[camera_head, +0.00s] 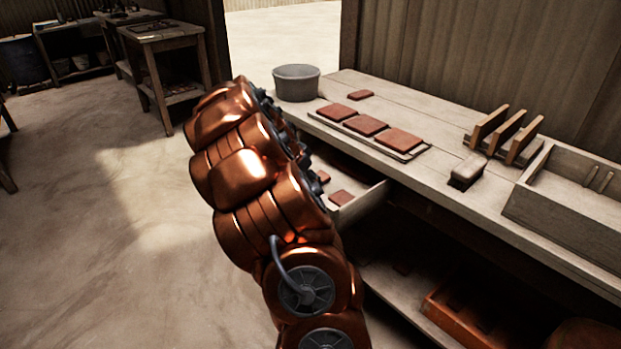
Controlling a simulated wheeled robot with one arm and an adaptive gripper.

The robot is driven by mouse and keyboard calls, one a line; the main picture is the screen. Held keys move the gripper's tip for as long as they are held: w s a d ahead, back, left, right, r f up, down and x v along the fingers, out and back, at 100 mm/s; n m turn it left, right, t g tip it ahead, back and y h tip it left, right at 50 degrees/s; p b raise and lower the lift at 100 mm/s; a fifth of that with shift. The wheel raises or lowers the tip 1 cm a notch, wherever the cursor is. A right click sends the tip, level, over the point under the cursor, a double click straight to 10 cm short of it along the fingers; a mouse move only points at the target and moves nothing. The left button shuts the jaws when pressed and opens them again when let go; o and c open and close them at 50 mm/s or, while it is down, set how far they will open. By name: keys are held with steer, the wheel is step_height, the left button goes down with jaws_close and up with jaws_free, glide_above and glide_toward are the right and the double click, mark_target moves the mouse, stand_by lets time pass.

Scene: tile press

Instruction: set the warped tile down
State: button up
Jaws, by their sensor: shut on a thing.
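Three reddish tiles lie in a row on a thin board (414,153) on the bench: a left tile (336,112), a middle tile (365,125) and a right tile (400,139). Another tile (360,95) lies alone on the bench behind them. More tiles (342,197) lie in an open drawer (364,205) below the bench top. I cannot tell which tile is warped. My copper arm fills the middle of the view, partly covering the drawer. My gripper and anything in it do not show.
A grey bucket (297,83) stands at the bench's left end. A lower shelf holds an orange-brown tray (450,320). Open floor (80,240) lies left.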

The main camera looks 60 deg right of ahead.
steer(key=shift+f, duration=0.2)
steer(key=o, duration=1.2)
steer(key=shift+r, duration=0.1)
steer(key=shift+r, duration=0.15)
